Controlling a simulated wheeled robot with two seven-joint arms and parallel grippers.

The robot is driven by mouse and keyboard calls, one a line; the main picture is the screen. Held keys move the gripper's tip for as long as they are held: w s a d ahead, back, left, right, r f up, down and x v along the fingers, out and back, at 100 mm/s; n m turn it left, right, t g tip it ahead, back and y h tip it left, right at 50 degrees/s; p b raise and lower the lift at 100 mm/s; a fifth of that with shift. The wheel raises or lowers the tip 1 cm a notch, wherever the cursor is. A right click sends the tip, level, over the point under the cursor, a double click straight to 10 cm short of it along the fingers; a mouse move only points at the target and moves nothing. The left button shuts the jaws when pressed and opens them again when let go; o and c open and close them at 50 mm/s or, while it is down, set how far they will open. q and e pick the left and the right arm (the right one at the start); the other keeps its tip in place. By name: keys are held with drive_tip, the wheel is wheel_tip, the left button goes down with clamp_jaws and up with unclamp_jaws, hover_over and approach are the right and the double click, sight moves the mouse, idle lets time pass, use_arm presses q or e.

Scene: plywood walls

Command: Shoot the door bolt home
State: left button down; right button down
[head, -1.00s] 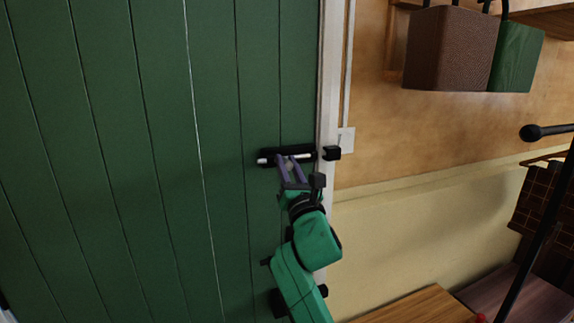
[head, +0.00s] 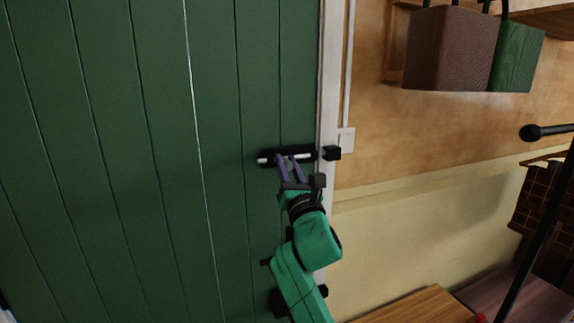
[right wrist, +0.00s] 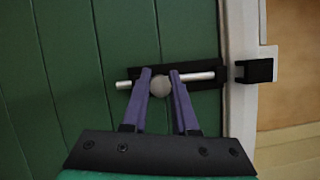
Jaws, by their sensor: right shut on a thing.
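The door bolt is a pale rod (right wrist: 200,76) on a black backplate (right wrist: 207,90), lying across the green door near its right edge. The rod also shows in the head view (head: 264,160). A round grey knob (right wrist: 160,86) stands out from the rod. My right gripper (right wrist: 160,76) has its two purple fingers on either side of the knob, shut on it. It also shows in the head view (head: 288,158). In the wrist view the rod's right end stops short of the black keeper (right wrist: 256,70) on the frame. My left gripper is out of view.
The green door (head: 100,150) fills the left, with a white frame (head: 328,90) at its right. Brown and green bags (head: 447,48) hang at upper right. A black pole (head: 540,220) and wooden surfaces are at lower right.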

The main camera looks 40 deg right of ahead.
drive_tip(key=d, duration=0.1)
drive_tip(key=s+d, duration=0.1)
drive_tip(key=d, duration=0.3)
drive_tip(key=shift+s+p, duration=0.4)
drive_tip(key=shift+a, duration=0.1)
drive_tip(key=c, duration=0.7)
unclamp_jaws()
drive_tip(key=shift+c, duration=0.2)
drive_tip(key=shift+o, duration=0.3)
drive_tip(key=shift+d, duration=0.3)
drive_tip(key=shift+a, duration=0.15)
